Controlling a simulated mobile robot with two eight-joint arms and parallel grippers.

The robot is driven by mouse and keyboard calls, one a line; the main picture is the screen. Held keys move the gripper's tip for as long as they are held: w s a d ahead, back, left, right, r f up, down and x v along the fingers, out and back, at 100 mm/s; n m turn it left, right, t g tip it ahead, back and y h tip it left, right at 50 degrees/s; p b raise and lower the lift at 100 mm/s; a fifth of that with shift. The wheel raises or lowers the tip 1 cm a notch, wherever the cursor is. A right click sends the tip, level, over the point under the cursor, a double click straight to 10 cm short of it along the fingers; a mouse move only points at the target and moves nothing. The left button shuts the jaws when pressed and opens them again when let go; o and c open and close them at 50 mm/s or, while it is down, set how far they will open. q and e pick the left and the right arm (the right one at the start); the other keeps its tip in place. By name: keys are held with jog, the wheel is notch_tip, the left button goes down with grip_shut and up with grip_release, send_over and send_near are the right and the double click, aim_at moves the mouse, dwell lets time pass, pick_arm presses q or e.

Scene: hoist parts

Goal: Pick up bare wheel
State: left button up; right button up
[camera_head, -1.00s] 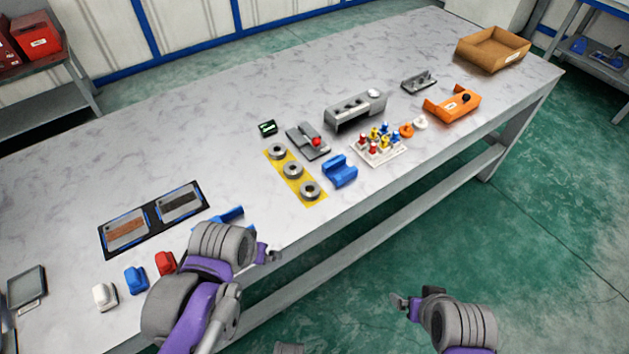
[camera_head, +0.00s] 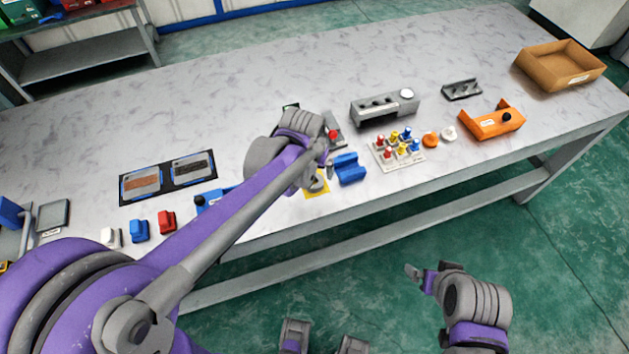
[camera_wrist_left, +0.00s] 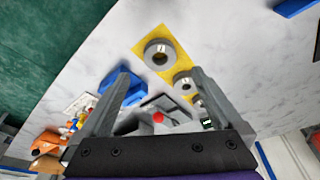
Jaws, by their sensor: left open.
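Several grey ring-shaped metal wheels lie in a row on a yellow strip (camera_wrist_left: 143,38). In the left wrist view the nearest wheel (camera_wrist_left: 149,58) lies flat beyond my fingertips, and a second wheel (camera_wrist_left: 178,84) is close to the right finger. A third is partly hidden behind that finger. I cannot tell which wheel is the bare one. In the head view my arm hides most of the strip, and one wheel (camera_head: 316,186) shows below the gripper. My left gripper (camera_head: 327,160) is open and empty above the strip. My right gripper (camera_head: 414,272) hangs off the table's front; its jaws are unclear.
A blue cradle (camera_head: 349,168) stands close right of the strip. A grey fixture with a red knob (camera_head: 334,134) is behind it. A peg tray (camera_head: 404,159), an orange disc (camera_head: 430,141), a white disc (camera_head: 449,133) and an orange bracket (camera_head: 490,123) are farther right.

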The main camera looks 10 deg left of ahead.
aim_at(314, 183)
pick_arm(q)
jog(key=x, duration=0.7)
jog(key=shift+f, duration=0.15)
grip_shut()
dwell(0.3)
